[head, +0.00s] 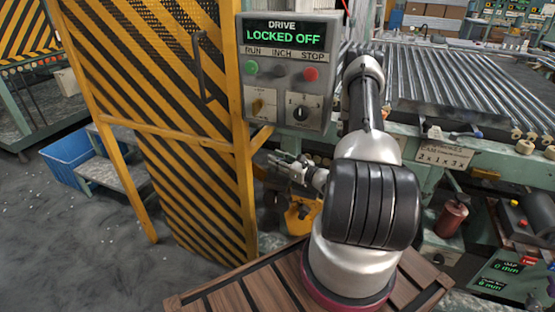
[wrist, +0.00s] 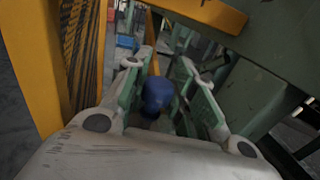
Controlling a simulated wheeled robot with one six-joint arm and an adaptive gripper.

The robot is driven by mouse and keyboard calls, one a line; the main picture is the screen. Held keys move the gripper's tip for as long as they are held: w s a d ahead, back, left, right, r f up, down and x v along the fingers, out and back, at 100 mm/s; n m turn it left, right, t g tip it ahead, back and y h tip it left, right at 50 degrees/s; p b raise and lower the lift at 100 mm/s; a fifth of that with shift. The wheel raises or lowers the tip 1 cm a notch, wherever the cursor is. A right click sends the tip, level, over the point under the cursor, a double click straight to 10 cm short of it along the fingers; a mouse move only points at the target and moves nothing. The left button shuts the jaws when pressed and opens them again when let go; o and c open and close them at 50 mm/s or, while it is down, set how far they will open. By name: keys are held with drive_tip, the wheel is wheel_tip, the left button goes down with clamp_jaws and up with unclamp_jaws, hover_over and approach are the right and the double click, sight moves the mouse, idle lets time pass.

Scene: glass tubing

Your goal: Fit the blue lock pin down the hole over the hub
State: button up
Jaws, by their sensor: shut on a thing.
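The blue lock pin (wrist: 158,93) shows in the wrist view as a dark blue rounded piece between the fingers of my gripper (wrist: 166,60). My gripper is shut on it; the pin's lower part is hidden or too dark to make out. In the head view my gripper (head: 287,165) is low beside the yellow guard post, under the control box, and the pin cannot be made out there. A yellow-orange part (head: 300,216) stands below my gripper. I cannot tell whether it is the hub's housing, and no hole is clearly seen.
The control box (head: 288,75) reads "DRIVE LOCKED OFF". A yellow and black striped guard (head: 165,110) stands left of my gripper. A green machine frame (head: 440,150) with a roller bed (head: 460,85) is at right. A blue bin (head: 70,158) sits on the floor.

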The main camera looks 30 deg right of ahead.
drive_tip(key=shift+f, duration=2.2)
drive_tip(key=o, duration=1.1)
drive_tip(key=v, duration=1.2)
